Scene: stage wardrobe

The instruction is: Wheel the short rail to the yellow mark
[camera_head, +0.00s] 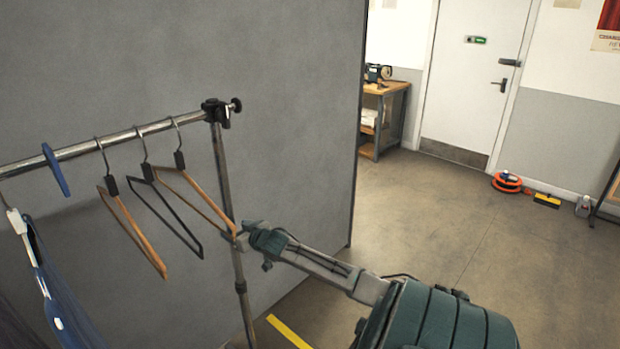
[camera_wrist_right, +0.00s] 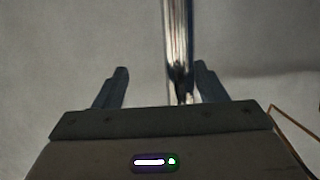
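The short rail (camera_head: 223,172) is a chrome garment rack with a horizontal bar and an upright on the right side; its base is out of view. My right gripper (camera_head: 245,236) is at the upright, around mid-height. In the right wrist view, the upright (camera_wrist_right: 177,40) stands between the two parted fingers of the right gripper (camera_wrist_right: 163,72), nearer the right finger; contact cannot be told. A yellow mark (camera_head: 288,332) shows on the floor as a strip, just right of the upright's lower part. My left gripper is not in view.
Hangers (camera_head: 130,230) and a blue garment (camera_head: 65,300) hang from the bar. A grey partition (camera_head: 300,130) stands behind the rail. Open floor (camera_head: 440,215) lies to the right, with an orange cable coil (camera_head: 506,182) by the far wall and a wooden table (camera_head: 388,88) beyond the partition.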

